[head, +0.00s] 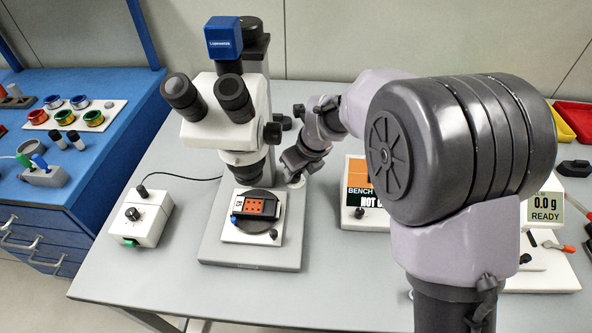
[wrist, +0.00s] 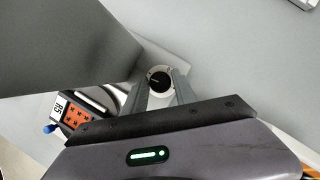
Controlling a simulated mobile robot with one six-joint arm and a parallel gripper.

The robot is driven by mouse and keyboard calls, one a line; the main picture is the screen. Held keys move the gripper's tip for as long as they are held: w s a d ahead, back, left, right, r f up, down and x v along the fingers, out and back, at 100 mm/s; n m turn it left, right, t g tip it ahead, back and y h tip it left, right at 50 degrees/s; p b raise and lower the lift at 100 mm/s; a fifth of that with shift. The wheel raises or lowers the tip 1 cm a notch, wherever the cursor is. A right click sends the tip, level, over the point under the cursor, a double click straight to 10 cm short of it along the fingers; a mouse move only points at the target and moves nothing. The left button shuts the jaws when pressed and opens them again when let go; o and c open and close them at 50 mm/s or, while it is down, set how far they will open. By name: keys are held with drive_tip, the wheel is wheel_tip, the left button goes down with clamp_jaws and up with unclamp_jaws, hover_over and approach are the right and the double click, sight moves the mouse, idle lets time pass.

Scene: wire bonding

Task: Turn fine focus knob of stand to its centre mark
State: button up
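The fine focus knob (wrist: 158,80) is a small black knob on a round white dial. A light pointer line on it lies roughly sideways in the wrist view, but the dial marks are too small to read. My gripper (wrist: 161,88) has its two fingers apart, one on each side of the knob. I cannot tell whether either finger touches it. In the head view my gripper (head: 296,168) is low beside the right of the microscope stand (head: 215,252), partly covering the dial area. The white microscope (head: 222,118) with its blue camera stands upright over the stand's base.
A white plate with an orange-and-black part (head: 262,208) sits under the microscope. A control box (head: 142,217) stands to the left. An orange-fronted bench unit (head: 357,178) is close to the right. A blue bench (head: 100,115) is at far left. The table front is clear.

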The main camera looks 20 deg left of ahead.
clamp_jaws()
drive_tip(key=shift+n, duration=0.3)
